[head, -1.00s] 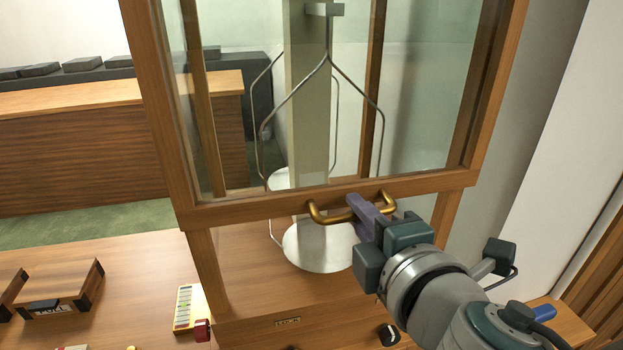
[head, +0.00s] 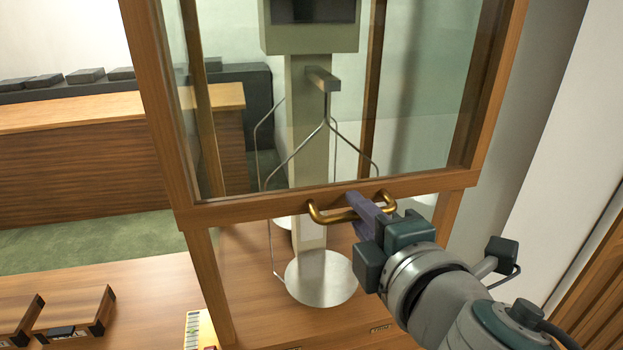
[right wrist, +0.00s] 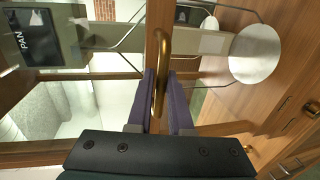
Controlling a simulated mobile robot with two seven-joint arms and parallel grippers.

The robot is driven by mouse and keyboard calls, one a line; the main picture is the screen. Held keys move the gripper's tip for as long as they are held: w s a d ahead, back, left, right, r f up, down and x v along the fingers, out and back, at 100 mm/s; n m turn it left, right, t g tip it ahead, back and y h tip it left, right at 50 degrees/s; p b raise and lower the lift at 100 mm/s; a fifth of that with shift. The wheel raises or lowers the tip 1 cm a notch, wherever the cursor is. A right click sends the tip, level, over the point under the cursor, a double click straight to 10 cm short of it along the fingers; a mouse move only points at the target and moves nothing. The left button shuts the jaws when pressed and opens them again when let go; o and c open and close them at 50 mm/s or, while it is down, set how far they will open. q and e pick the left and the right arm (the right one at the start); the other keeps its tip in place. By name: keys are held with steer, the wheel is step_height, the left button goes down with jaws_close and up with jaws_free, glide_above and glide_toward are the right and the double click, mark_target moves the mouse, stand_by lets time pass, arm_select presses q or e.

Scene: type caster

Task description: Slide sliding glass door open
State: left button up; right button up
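The sliding glass door (head: 330,110) is a clear pane in a wooden frame in the middle of the head view. Its bottom rail (head: 240,210) carries a brass handle (head: 325,214). There is an open gap below the rail. My right gripper (head: 366,207) has its purple fingers on the handle. In the right wrist view the brass handle (right wrist: 162,60) passes between the two fingers (right wrist: 165,100), which are closed around it. My left gripper is not in view.
Behind the glass stands a scale with a column (head: 306,110), wire hangers and a round metal pan (head: 322,279). A white wall (head: 575,120) is at right.

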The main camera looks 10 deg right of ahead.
steer(key=o, duration=0.4)
steer(key=shift+f, duration=0.1)
steer(key=shift+s, duration=0.1)
steer(key=b+v, duration=0.1)
steer(key=v, duration=0.9)
